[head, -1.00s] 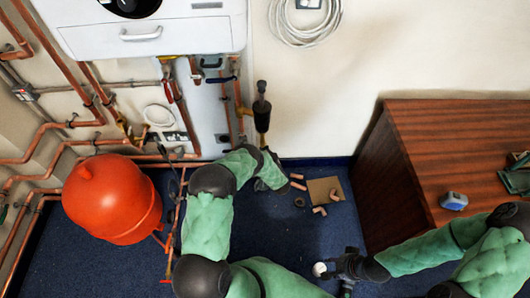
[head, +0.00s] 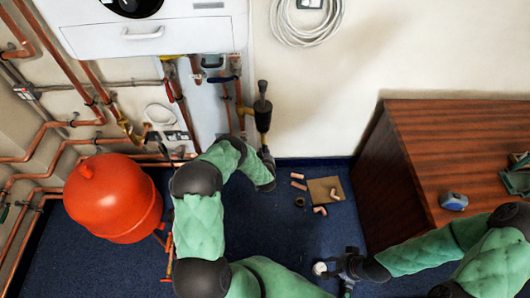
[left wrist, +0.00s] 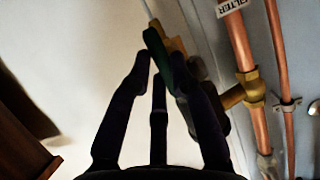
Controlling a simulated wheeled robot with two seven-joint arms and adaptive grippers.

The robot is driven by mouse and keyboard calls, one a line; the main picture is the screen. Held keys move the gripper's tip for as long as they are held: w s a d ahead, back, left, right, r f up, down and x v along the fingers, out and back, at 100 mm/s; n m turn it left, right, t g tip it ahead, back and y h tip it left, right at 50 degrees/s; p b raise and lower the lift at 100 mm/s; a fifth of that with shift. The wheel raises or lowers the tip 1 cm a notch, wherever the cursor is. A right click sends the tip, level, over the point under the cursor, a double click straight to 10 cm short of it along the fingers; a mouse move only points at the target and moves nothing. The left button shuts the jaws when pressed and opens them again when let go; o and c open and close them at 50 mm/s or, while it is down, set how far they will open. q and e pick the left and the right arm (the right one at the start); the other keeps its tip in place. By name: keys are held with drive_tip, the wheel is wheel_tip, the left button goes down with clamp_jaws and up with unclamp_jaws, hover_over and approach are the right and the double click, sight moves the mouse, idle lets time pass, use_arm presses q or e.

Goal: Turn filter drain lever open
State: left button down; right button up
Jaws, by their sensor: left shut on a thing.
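The green drain lever (left wrist: 156,48) sits on a brass valve (left wrist: 176,46) in the left wrist view. My left gripper (left wrist: 160,64) has its dark fingertips on either side of the lever's near end and is shut on it. The copper pipe (left wrist: 238,50) to the right carries a white label reading FILTER.
A dark cylinder (head: 262,112) stands by the wall near my left wrist. An orange vessel (head: 113,198) is at the left. Copper fittings lie by a cardboard piece (head: 326,190) on the floor. A wooden cabinet (head: 470,140) stands at the right.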

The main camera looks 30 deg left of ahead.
idle(0.4)
use_arm(q)
drive_tip(key=c, duration=1.1)
unclamp_jaws()
drive_tip(key=shift+s, duration=0.1)
drive_tip(key=v, duration=1.2)
